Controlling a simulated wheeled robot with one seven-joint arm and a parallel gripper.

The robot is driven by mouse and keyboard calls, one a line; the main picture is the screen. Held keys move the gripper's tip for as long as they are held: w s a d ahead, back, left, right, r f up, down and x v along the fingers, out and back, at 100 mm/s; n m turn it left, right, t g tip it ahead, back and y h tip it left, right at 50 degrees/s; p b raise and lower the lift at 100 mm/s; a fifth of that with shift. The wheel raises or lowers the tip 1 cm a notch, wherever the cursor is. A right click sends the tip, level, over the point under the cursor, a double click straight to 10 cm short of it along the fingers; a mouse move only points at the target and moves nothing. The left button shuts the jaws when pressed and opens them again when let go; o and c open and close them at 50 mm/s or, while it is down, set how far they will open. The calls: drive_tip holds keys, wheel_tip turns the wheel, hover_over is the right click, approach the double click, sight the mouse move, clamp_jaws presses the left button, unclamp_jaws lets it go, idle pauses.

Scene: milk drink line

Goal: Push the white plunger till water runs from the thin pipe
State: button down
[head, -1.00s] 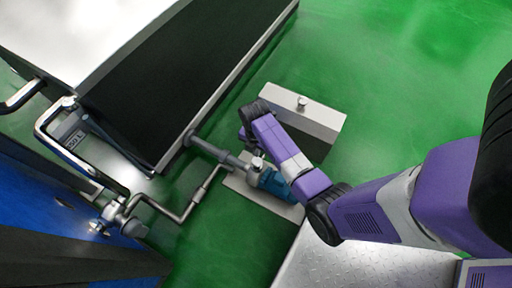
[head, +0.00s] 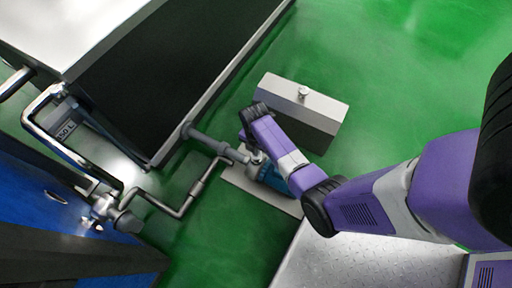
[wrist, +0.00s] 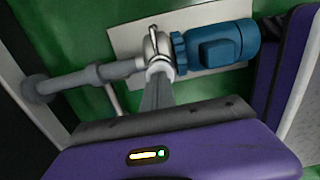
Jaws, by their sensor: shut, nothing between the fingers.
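My gripper (wrist: 156,92) shows in the wrist view with its grey fingers shut and empty. The fingertips point at the pale metal fitting (wrist: 158,52) beside the blue pump motor (wrist: 218,45); I cannot tell whether they touch it. In the head view my forearm and wrist hide most of the gripper, above the pump (head: 270,178). A thin bent pipe (head: 178,212) runs left from the pump area, and no running water shows. A small pale knob (head: 303,92) stands on a grey box behind my wrist. I cannot tell whether this knob or the fitting is the white plunger.
The grey box (head: 310,112) stands on the green floor just beyond my wrist. A dark-sided tank (head: 150,75) and a thicker pipe (head: 212,143) lie to the left. Blue machinery (head: 45,215) fills the lower left. Green floor (head: 400,90) at upper right is clear.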

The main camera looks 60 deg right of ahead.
wheel_tip(320, 180, down, 2)
drive_tip(key=shift+f+b, duration=0.15)
drive_tip(key=shift+b, duration=0.25)
drive_tip(key=shift+s+f, duration=0.15)
idle(0.4)
drive_tip(key=shift+a, duration=0.1)
